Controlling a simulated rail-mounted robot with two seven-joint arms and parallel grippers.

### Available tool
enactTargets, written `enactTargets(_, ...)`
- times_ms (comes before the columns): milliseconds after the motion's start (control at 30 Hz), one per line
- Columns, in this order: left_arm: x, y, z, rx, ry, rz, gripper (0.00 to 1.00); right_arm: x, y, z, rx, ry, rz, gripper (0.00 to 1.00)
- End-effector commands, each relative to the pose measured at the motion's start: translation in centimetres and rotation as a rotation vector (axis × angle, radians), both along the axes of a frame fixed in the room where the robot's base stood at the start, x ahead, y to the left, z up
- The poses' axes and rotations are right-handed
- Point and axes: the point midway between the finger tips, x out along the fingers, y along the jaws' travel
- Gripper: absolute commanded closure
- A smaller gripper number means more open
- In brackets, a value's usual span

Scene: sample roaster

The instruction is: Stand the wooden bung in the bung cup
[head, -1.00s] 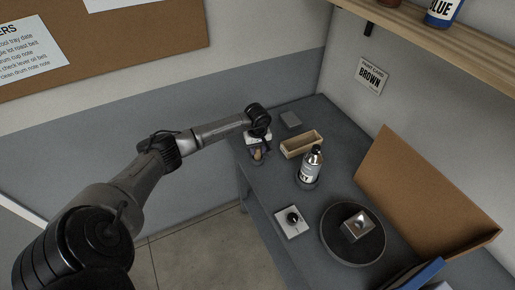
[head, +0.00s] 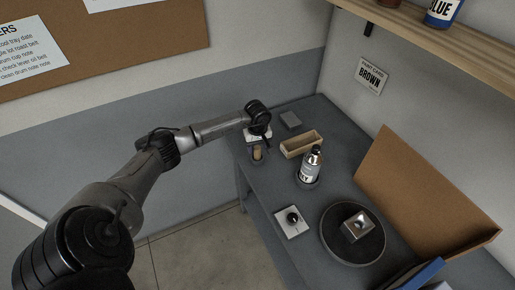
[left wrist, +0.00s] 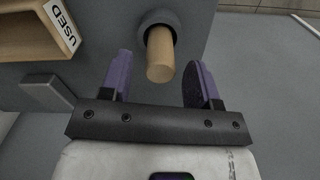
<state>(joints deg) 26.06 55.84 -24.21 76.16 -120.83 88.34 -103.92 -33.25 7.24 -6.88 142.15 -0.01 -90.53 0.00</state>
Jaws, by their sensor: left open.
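The wooden bung (head: 257,153) stands in the dark grey bung cup (left wrist: 174,19) near the far left edge of the bench. In the left wrist view the bung (left wrist: 160,62) shows as a pale round peg with its lower end inside the cup's ring. My left gripper (head: 264,144) is just above and beside the bung. Its two purple fingers are spread to either side of the bung with gaps visible, and it holds nothing. The bung's lower end is hidden in the cup. My right gripper is out of view.
A wooden tray (head: 301,145) marked USED in the wrist view lies close to the cup. A labelled bottle (head: 310,166), a plate with a black knob (head: 292,222) and a round dark disc (head: 337,255) are nearer. A small grey block (head: 290,119) lies behind.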

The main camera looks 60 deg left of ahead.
Motion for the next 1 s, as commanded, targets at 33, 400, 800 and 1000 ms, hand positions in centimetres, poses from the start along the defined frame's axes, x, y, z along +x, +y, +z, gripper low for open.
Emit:
enactTargets(33, 0.0, 0.1, 1.0, 0.005, -0.001, -0.001, 0.44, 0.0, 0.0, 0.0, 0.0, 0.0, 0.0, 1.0)
enactTargets(400, 0.0, 0.1, 7.7, 0.004, -0.002, -0.001, 0.44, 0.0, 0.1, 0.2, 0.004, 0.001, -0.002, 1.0)
enactTargets(800, 0.0, 0.0, 10.6, 0.0, 0.001, -0.001, 0.44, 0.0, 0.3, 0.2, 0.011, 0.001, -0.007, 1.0)
enactTargets(1000, 0.0, 0.0, 10.7, 0.0, 0.001, -0.001, 0.44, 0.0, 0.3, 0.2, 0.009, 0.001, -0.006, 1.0)
